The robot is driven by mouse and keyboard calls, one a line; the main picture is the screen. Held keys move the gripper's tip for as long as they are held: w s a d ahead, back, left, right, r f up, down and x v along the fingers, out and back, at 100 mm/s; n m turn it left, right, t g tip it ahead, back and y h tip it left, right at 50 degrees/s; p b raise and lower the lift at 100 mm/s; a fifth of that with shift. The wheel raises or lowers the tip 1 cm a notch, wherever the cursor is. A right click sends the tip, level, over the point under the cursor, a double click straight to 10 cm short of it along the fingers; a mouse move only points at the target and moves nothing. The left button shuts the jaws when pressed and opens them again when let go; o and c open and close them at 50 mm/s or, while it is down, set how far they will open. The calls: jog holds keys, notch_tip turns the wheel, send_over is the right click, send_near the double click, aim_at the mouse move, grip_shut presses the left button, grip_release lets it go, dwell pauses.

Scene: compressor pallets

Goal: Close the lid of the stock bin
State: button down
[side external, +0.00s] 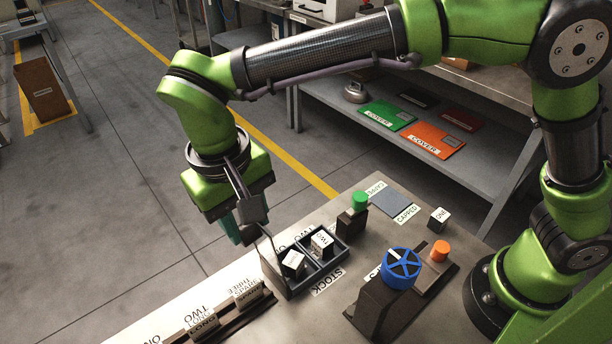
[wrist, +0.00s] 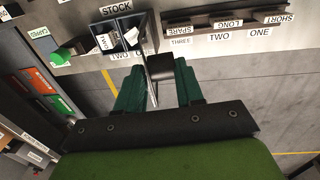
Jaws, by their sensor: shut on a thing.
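The stock bin (side external: 306,283) is a dark, open-topped tray with two compartments, beside the STOCK label; it also shows at the top of the wrist view (wrist: 122,50). One white-and-black block (side external: 293,262) sits in the near compartment and another (side external: 321,242) in the far one. My gripper (side external: 243,230) is at the bin's left side, shut on a dark squarish piece (wrist: 160,72) between its teal fingers (wrist: 158,88). A thin, steep strip runs from this piece to the bin's edge. It looks like the lid, raised and seen edge-on; the bin's top is uncovered.
A post with a green cap (side external: 359,202) stands behind the bin. A blue handwheel (side external: 401,268) on a dark stand and an orange button (side external: 440,250) are to the right. A slotted rack (side external: 225,311) with labelled slots lies at the front left. A small block (side external: 439,219) stands near CAPPED.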

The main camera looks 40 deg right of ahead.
jog(key=shift+d+r+y, duration=0.2)
jog(key=shift+d+y, duration=0.2)
jog(key=shift+d, duration=0.25)
jog(key=d+f+y, duration=0.4)
jog(key=d+y, duration=0.3)
jog(key=d, duration=0.1)
jog(key=d+f+y, duration=0.4)
jog(key=d+y, duration=0.3)
jog(key=d, duration=0.1)
jog(key=shift+d+f, duration=0.4)
jog(key=c, duration=0.8)
grip_release()
jog(key=shift+d, duration=0.1)
